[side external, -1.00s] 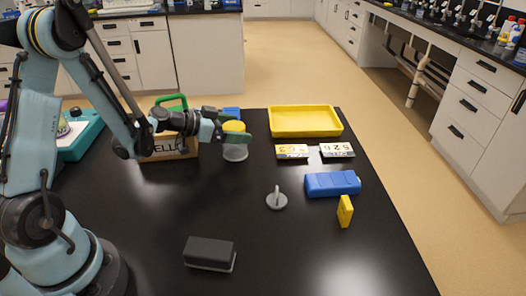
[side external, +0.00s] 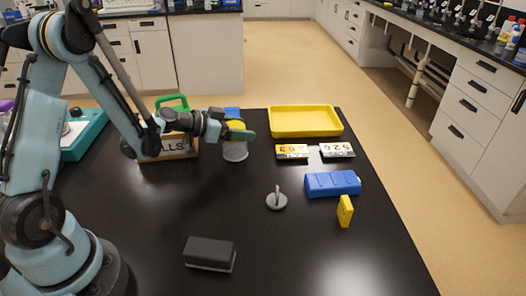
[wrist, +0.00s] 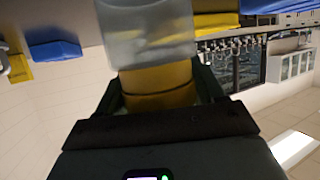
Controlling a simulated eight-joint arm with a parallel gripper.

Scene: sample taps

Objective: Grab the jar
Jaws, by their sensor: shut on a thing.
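The jar (side external: 235,152) has a clear, whitish body and a yellow lid. It stands upright at the back middle of the black table, and any gap under it is too small to tell. My gripper (side external: 238,131) reaches it from the left and is shut on the yellow lid. In the wrist view, the picture is upside down. The jar's clear body (wrist: 150,35) and yellow lid (wrist: 160,88) show there, with the dark fingers on both sides of the lid. Part of the lid is hidden by the fingers in the side view.
A yellow tray (side external: 305,122), small number plates (side external: 291,151), a blue block (side external: 332,184) and a yellow block (side external: 345,211) are to the right. A grey hook stand (side external: 277,200) and a dark eraser (side external: 210,254) are nearer. A wooden box (side external: 170,155) is left of the jar.

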